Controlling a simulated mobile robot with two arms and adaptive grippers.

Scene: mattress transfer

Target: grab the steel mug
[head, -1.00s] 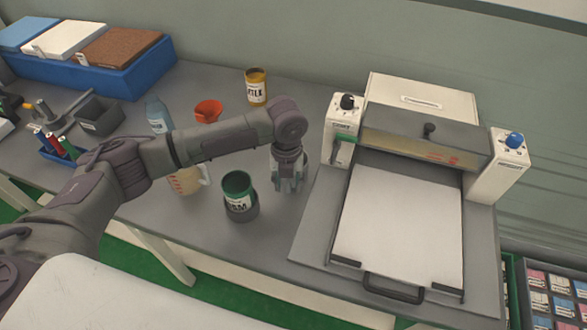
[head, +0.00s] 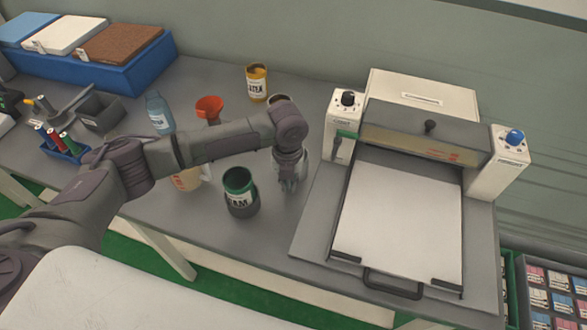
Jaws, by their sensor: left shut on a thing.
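My left gripper (head: 289,181) points down at the table, left of the white press. Its fingers are shut on a light grey thing that looks like the steel mug (head: 304,160). Only a thin edge of this mug shows beside the gripper; the rest is hidden behind the fingers and wrist. I cannot tell whether it touches the table. My right gripper is not in view.
A green-rimmed can (head: 240,185) stands close left of the gripper. The press (head: 400,225) is close on the right. A measuring jug (head: 187,180), orange funnel (head: 209,106), blue bottle (head: 158,112) and yellow can (head: 257,83) stand around my arm.

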